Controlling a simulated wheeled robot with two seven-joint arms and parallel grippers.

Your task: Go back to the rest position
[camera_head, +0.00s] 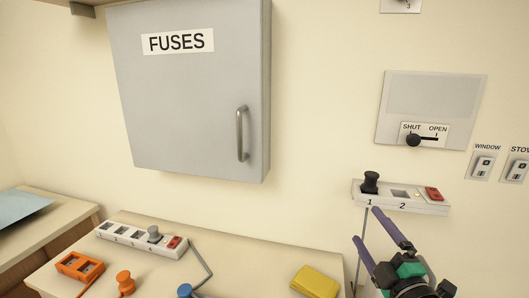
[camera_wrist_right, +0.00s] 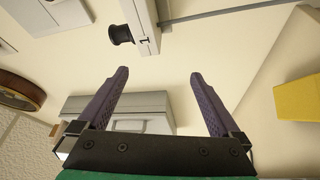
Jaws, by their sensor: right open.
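My right gripper (camera_head: 366,223) is at the lower right of the head view, its two purple fingers spread apart and pointing up and left. It is just below the wall socket strip (camera_head: 425,204), which holds a black plug (camera_head: 370,182) in socket 1. In the wrist view the right gripper (camera_wrist_right: 158,73) is open with nothing between its fingers. The black plug (camera_wrist_right: 120,34) and the strip's end show beyond the fingertips there. I cannot tell the exact gap between fingers and strip. My left gripper is in neither view.
A grey FUSES cabinet (camera_head: 190,110) with its door shut hangs on the wall. A table (camera_head: 235,258) below bears a socket strip (camera_head: 117,237), an orange block (camera_head: 80,267), orange and blue plugs and a yellow object (camera_head: 316,281). A SHUT/OPEN slider panel (camera_head: 432,98) is at right.

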